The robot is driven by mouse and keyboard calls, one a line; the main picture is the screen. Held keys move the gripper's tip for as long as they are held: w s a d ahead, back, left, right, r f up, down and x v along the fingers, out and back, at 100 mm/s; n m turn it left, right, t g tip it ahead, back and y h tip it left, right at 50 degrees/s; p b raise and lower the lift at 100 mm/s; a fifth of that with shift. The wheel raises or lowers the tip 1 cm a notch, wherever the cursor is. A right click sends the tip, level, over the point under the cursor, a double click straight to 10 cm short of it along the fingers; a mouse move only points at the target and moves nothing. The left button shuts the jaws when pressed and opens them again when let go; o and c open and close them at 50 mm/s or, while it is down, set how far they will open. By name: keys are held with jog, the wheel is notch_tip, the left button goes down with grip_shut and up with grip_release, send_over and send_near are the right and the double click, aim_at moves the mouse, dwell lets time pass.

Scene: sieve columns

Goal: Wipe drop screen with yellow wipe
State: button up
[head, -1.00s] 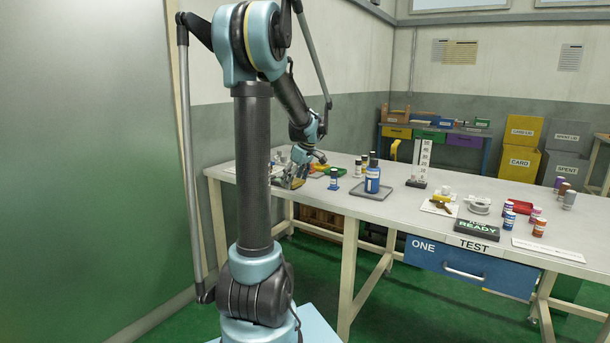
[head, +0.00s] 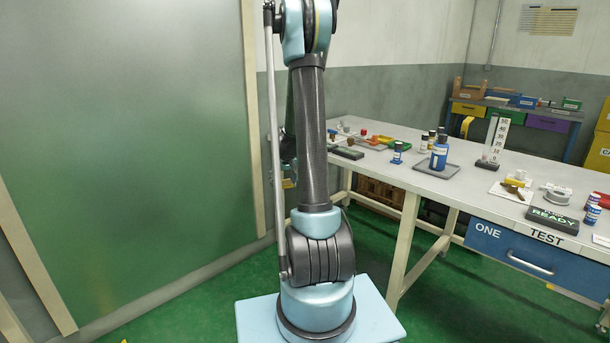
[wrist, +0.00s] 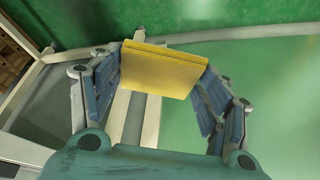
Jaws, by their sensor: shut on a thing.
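The yellow wipe (wrist: 162,70) is a folded flat pad. My gripper (wrist: 163,76) is shut on it, one finger at each side edge, in the wrist view. A bit of yellow (head: 289,183) shows behind my arm in the head view, where the gripper is mostly hidden. A large frosted greenish panel (head: 130,130) in a pale frame fills the left of the head view; I take it for the drop screen. In the wrist view a pale green surface (wrist: 270,75) lies beyond the wipe. I cannot tell whether the wipe touches it.
The long workbench (head: 465,205) stands to the right, with a blue bottle (head: 439,152) on a grey tray, small jars and a READY sign (head: 552,219). A blue drawer (head: 515,250) hangs under it. Green floor (head: 200,300) lies open between panel and bench.

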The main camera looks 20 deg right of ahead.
jog(key=w+a+f+m, duration=0.1)
jog(key=w+a+f, duration=0.1)
jog(key=a+f, duration=0.1)
jog(key=shift+w+a+f, duration=0.2)
jog(key=shift+w+a, duration=0.15)
jog(key=shift+a, duration=0.5)
